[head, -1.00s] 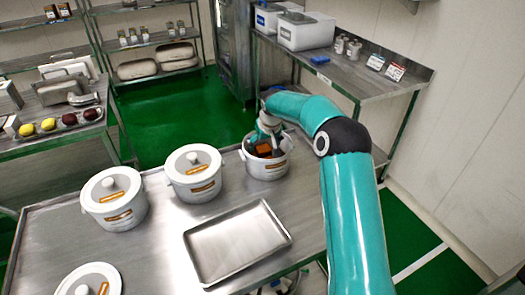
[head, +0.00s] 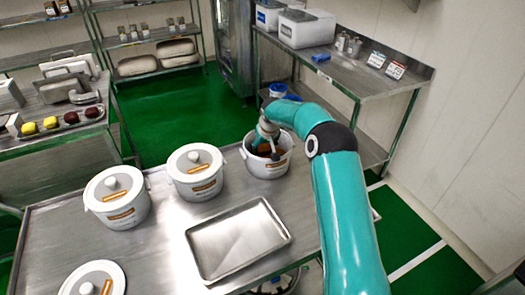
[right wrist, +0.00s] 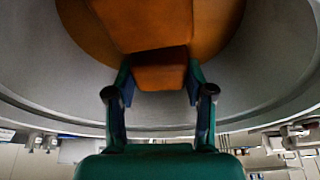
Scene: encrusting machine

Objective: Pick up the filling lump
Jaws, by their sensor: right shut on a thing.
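The open white pot (head: 268,170) stands at the back right of the steel table, with brown-orange filling inside. My right gripper (head: 269,150) reaches down into this pot. In the right wrist view, the gripper (right wrist: 160,85) has one finger on each side of an orange-brown filling lump (right wrist: 160,72) and is shut on it. More filling (right wrist: 165,20) lies right behind the lump, inside the grey pot wall (right wrist: 260,75). I cannot tell whether the lump is clear of it. My left gripper is not in view.
Two lidded white pots (head: 117,198) (head: 195,172) stand left of the open pot, and another lid (head: 92,280) shows at the front left. An empty steel tray (head: 238,240) lies in front of the open pot. A side bench (head: 350,80) stands at the back right.

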